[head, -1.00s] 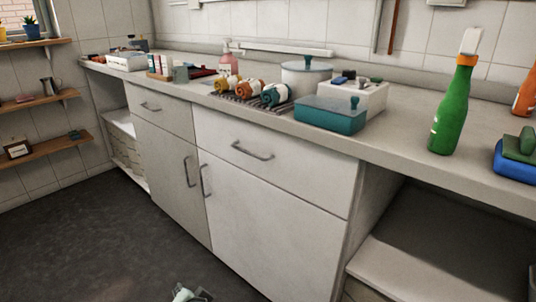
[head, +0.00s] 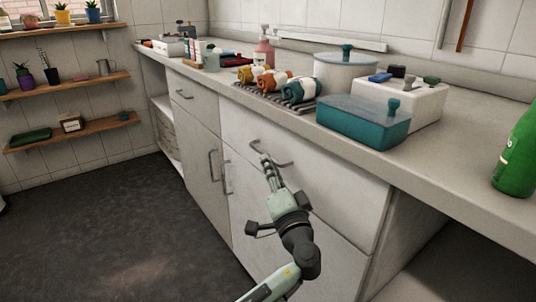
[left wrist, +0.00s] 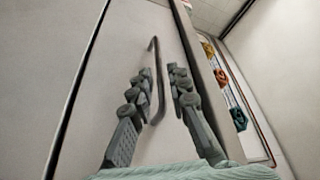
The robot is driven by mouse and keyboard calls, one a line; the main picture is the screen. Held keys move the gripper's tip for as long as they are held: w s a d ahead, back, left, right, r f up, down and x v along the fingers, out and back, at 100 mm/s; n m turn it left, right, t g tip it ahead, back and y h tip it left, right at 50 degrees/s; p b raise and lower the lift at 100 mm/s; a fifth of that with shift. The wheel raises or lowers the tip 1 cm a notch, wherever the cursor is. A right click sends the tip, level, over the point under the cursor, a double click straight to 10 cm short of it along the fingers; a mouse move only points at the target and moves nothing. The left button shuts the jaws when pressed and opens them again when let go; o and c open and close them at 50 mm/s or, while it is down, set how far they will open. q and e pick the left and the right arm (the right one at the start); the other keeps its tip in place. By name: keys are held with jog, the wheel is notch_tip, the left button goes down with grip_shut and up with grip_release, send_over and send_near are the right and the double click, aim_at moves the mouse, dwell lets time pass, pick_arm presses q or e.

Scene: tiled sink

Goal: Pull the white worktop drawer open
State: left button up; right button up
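The white worktop drawer (head: 330,185) is shut below the counter. Its curved metal handle (head: 285,161) is partly covered by my left gripper. My left gripper (head: 265,159) reaches up from below, with its fingertips at the handle. In the left wrist view, the fingers of my left gripper (left wrist: 160,88) are apart. The handle (left wrist: 155,65) shows in the gap between them, nearer the left finger. I cannot tell whether a finger touches it. My right gripper is not in view.
A second drawer (head: 184,97) is at the left, with cabinet doors below. Open floor (head: 100,230) lies to the left.

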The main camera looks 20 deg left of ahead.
pick_arm(q)
jog(key=shift+x, duration=2.15)
jog(key=shift+c, duration=0.6)
grip_shut()
